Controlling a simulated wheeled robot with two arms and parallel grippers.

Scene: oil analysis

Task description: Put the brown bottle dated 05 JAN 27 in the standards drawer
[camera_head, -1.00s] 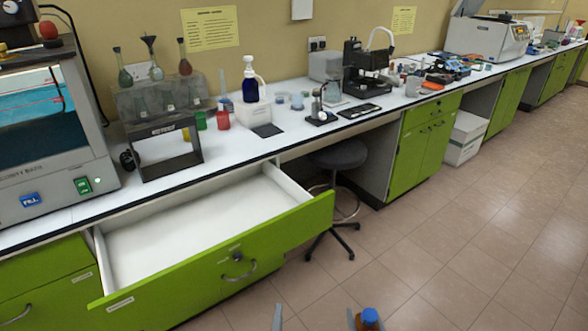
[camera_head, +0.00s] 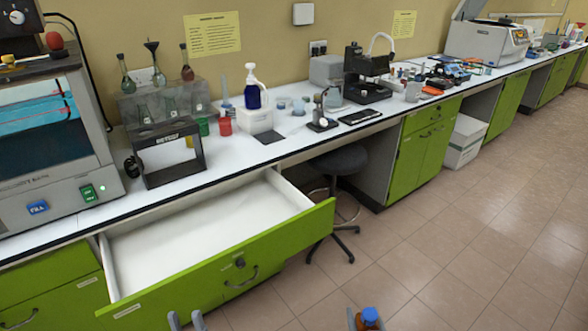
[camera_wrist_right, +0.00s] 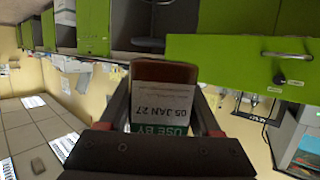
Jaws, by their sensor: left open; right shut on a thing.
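The brown bottle (camera_head: 370,318) with a blue cap is in my right gripper (camera_head: 360,322), at the bottom of the head view. In the right wrist view the bottle's label (camera_wrist_right: 160,114) reads "USE BY 05 JAN 27", and my right gripper (camera_wrist_right: 165,120) is shut on it. The open drawer (camera_head: 215,240) has a green front, a bare white inside and looks empty. A small label sits on its front, too small to read. My left gripper (camera_head: 186,321) is open and empty below the drawer front. Both grippers are outside the drawer, in front of it.
The white bench top (camera_head: 225,160) overhangs the drawer's back. A stool (camera_head: 340,162) stands right of the drawer. A bath unit (camera_head: 50,130), a dark stand (camera_head: 167,155) with flasks above and a pump bottle (camera_head: 252,90) stand on the bench. The floor (camera_head: 430,240) at right is clear.

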